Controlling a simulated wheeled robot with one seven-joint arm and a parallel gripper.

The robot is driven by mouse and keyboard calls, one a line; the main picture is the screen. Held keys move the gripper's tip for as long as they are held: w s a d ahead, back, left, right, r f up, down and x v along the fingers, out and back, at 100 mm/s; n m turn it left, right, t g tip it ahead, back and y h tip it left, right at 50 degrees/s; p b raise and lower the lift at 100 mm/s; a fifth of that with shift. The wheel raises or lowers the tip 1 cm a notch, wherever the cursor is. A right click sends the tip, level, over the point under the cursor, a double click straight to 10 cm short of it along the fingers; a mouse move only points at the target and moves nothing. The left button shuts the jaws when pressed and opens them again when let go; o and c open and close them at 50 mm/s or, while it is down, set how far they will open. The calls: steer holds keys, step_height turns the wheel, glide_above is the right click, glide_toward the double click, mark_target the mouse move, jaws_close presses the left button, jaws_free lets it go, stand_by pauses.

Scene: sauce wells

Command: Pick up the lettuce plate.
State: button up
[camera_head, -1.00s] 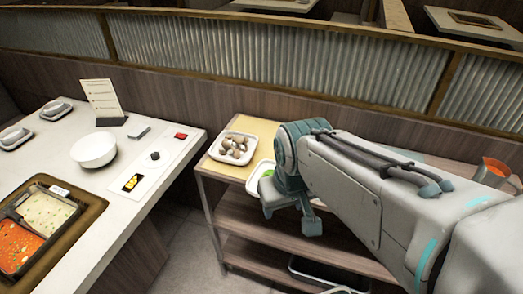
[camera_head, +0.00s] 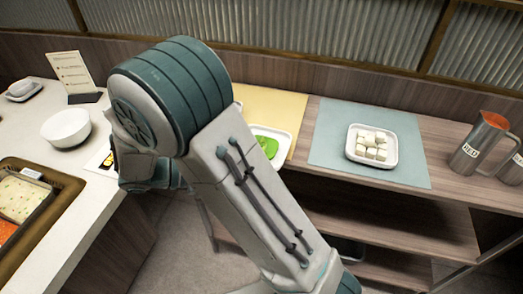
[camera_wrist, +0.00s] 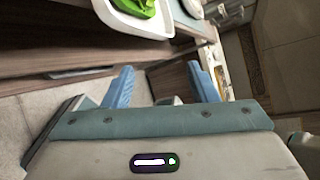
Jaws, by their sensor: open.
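The lettuce plate (camera_head: 285,138) is a white dish with green lettuce (camera_head: 266,146). It stands on the wooden shelf unit, on the yellow mat, and my arm hides its left part. In the wrist view the lettuce plate (camera_wrist: 150,28) shows at the top edge, partly cut off. My gripper (camera_wrist: 160,80) is open, its two blue fingers apart with nothing between them. The plate is above the fingers in that picture, not between them. In the head view my arm mostly hides the gripper.
A white plate of pale cubes (camera_head: 389,147) stands on a blue-grey mat (camera_head: 327,135). Metal pitchers (camera_head: 477,145) stand at the far right. On the left are a white counter with a white bowl (camera_head: 66,127) and a sauce tray (camera_head: 45,218). A corrugated partition runs behind.

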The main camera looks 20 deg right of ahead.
steer(key=w+a+f+n+t+h+b, duration=0.1)
steer(key=w+a+f+n+t+h, duration=0.25)
steer(key=a+n, duration=0.35)
steer(key=shift+n+t, duration=0.35)
steer(key=shift+n, duration=0.15)
steer(key=d, duration=1.4)
steer(key=shift+w+r, duration=0.25)
steer(key=shift+w, duration=0.05)
steer(key=shift+w+d, duration=0.1)
steer(key=shift+d, duration=0.2)
jaws_close()
